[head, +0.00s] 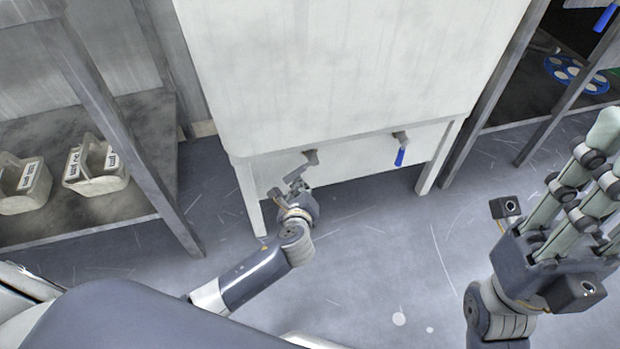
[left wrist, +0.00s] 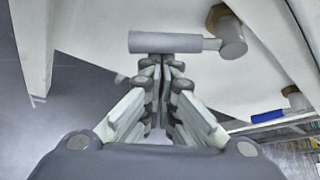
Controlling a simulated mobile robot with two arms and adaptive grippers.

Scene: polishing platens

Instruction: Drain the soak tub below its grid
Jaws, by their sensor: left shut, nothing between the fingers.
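The large white tub (head: 340,70) stands on legs, with two valves under its lower edge. The left valve (head: 310,157) has a grey handle. In the left wrist view this grey handle (left wrist: 165,42) lies crosswise just beyond the fingertips, joined to a brownish fitting. The right valve has a blue handle (head: 400,157) hanging down, also in the left wrist view (left wrist: 268,116). My left gripper (head: 297,180) is shut and empty just below the grey handle; I cannot tell whether it touches. My right gripper (head: 590,160) is open and empty at the right. The tub's inside and grid are hidden.
A shelf (head: 100,215) at the left carries two grey labelled caddies (head: 95,168). A dark rack (head: 540,115) with a blue round plate (head: 577,75) stands at the right. Tub legs (head: 438,158) flank the valves. The floor (head: 400,260) in front is clear.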

